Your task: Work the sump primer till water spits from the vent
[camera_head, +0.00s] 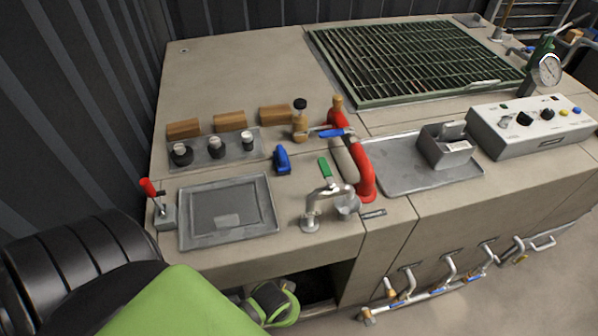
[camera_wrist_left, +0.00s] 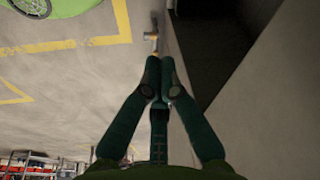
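A lever with a red grip (camera_head: 149,188) stands upright on a small grey block at the bench's left edge. A silver bent pipe (camera_head: 320,205) rises near the front edge beside a green-handled lever (camera_head: 324,168). A red curved pipe (camera_head: 366,180) stands just right of it. I cannot tell which part is the sump primer or the vent. My left gripper (camera_wrist_left: 160,62) points toward the floor beside the bench front, its dark green fingers together with nothing visible between them. In the head view only its wrist end shows, low at the bench front. My right gripper is out of view.
A framed tray (camera_head: 190,228) lies between the red lever and silver pipe. A metal tray (camera_head: 390,185) and control box (camera_head: 535,125) are right. Several valves (camera_head: 408,285) protrude from the bench front.

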